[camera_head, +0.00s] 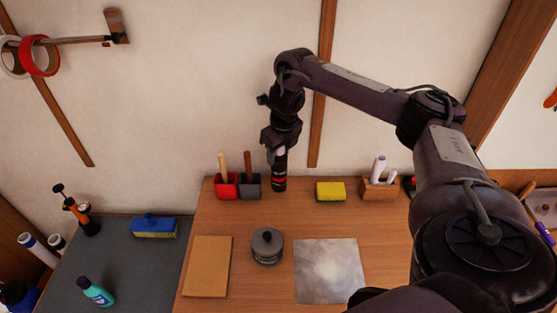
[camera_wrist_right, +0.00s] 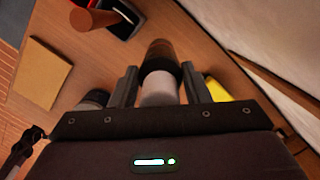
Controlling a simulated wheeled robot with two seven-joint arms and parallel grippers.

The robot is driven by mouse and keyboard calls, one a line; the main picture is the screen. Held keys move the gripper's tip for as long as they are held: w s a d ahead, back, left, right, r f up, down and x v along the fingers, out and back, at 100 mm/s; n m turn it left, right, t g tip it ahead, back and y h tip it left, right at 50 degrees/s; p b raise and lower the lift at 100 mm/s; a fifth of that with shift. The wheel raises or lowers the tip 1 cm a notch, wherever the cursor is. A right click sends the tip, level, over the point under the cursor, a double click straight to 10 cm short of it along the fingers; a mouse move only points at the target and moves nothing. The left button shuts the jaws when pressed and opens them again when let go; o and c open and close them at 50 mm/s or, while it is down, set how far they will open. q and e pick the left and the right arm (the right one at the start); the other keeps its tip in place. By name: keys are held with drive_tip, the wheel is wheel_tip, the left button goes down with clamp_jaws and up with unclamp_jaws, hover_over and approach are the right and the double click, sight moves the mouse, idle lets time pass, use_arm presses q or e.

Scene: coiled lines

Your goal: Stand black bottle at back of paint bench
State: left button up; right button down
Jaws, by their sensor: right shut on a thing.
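The black bottle (camera_head: 279,182) stands upright at the back of the wooden paint bench (camera_head: 222,214), just right of a grey holder. It has a red band low on its body. My right gripper (camera_head: 280,151) reaches down from above and is shut on its upper part. In the right wrist view the bottle (camera_wrist_right: 160,60) sits between the two fingers, with a pale top towards the camera. Whether its base touches the bench is hard to tell. My left gripper is not in view.
A red holder (camera_head: 227,186) and a dark grey holder (camera_head: 250,187) stand close left of the bottle. A yellow sponge (camera_head: 330,192) and a wooden block with white rolls (camera_head: 380,187) lie to the right. A grey lidded pot (camera_head: 267,246) stands in front. The wall is close behind.

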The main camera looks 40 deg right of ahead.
wheel_tip(320, 180, down, 2)
drive_tip(key=shift+s+a+f+b, duration=0.1)
drive_tip(key=shift+f+b, duration=0.15)
drive_tip(key=shift+b, duration=0.35)
drive_tip(key=shift+w+f+p, duration=0.2)
drive_tip(key=shift+f+p, duration=0.15)
drive_tip(key=shift+d+f, duration=0.1)
drive_tip(key=shift+d, duration=0.1)
drive_tip(key=shift+f, duration=0.15)
drive_tip(key=c, duration=0.8)
unclamp_jaws()
drive_tip(key=r+p, duration=0.1)
drive_tip(key=r, duration=0.3)
drive_tip(key=s+r+p, duration=0.1)
drive_tip(key=r+p, duration=0.1)
drive_tip(key=r, duration=0.2)
drive_tip(key=r+p, duration=0.2)
drive_tip(key=r, duration=0.2)
drive_tip(key=shift+s+r, duration=0.15)
drive_tip(key=shift+s, duration=0.25)
